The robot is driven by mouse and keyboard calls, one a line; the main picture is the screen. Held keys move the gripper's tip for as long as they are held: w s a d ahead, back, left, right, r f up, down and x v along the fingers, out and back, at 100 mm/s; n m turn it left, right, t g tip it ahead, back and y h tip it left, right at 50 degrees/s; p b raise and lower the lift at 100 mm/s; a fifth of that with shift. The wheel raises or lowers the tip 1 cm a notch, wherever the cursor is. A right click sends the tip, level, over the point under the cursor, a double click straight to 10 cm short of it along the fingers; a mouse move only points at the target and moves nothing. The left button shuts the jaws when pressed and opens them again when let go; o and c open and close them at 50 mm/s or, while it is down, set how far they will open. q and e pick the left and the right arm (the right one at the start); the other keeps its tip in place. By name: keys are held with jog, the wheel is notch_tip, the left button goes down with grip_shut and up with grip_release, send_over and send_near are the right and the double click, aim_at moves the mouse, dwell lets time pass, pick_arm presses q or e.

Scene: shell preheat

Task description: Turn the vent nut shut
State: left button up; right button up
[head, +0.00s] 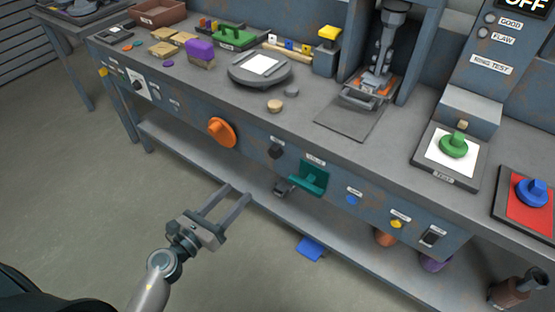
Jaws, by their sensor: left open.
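The bench's front panel carries several fittings, and their labels are too small for me to read, so I cannot tell for sure which is the vent nut. There is a large orange round knob (222,132), a black knob (276,150), a teal handle (310,178), a small blue fitting (352,199) and a small yellow fitting (396,223). My left gripper (237,192) is open and empty in front of the bench, its fingers pointing toward the panel, left of the teal handle and below the orange knob. It appears to touch nothing. My right gripper is not in view.
The bench top (310,95) holds a round grey plate (245,79), a press (380,70), a green knob (455,146) on a white pad and a blue knob (531,192) on a red pad. A lower shelf (185,152) runs beneath. The floor (80,190) at left is clear.

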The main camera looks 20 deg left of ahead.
pick_arm(q)
jog(key=shift+w, duration=0.1)
jog(key=p, duration=0.2)
send_near(273, 155)
jog(key=x, duration=0.7)
jog(key=shift+w+d, duration=0.1)
jog(key=shift+w, duration=0.2)
jog(key=shift+w+d, duration=0.2)
jog(key=shift+w, duration=0.3)
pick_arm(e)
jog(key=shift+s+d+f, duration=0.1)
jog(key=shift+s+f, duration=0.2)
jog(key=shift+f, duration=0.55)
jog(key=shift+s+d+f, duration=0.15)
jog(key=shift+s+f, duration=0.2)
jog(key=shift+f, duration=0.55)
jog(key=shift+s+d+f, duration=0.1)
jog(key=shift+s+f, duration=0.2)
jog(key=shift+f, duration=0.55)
pick_arm(q)
jog(key=c, duration=1)
